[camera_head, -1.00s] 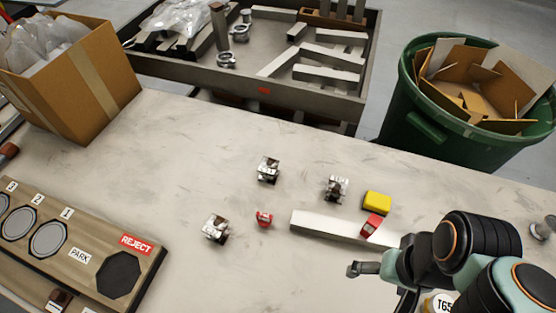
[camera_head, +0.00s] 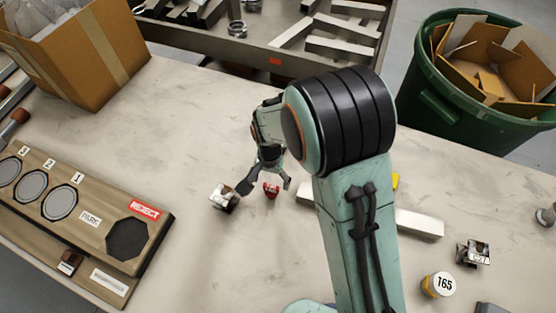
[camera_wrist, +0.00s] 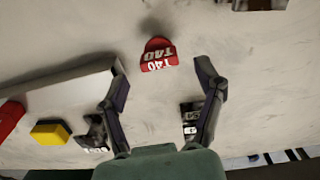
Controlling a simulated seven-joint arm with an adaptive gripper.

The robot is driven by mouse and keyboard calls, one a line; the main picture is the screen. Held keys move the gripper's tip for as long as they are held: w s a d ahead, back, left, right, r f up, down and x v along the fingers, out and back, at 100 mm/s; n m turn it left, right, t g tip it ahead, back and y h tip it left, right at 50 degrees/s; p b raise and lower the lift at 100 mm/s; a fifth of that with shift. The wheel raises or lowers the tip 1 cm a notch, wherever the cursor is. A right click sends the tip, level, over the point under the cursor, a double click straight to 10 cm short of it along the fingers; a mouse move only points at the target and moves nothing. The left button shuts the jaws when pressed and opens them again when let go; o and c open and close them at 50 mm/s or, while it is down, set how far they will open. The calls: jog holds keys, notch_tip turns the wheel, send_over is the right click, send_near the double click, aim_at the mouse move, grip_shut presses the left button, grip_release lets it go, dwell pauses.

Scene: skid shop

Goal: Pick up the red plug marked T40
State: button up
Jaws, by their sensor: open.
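The red plug (camera_head: 271,190) lies on the pale bench in the head view. It also shows in the wrist view, a red plug marked T40 (camera_wrist: 158,55), near the top middle. My gripper (camera_head: 266,186) is open above the bench, close to the plug, one finger on either side of it in the head view. In the wrist view my gripper (camera_wrist: 162,70) has its fingertips spread to the left and right of the plug, with clear gaps and no visible contact.
A metal block (camera_head: 224,197) sits just left of the plug. A pale bar (camera_head: 418,223) lies to the right, partly behind my arm. A yellow block (camera_wrist: 50,132) and another red piece (camera_wrist: 9,118) are at the wrist view's left. A REJECT board (camera_head: 112,212) is at left.

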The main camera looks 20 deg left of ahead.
aim_at(271, 191)
notch_tip(271, 191, down, 6)
jog(key=shift+f, duration=0.1)
jog(key=c, duration=1.2)
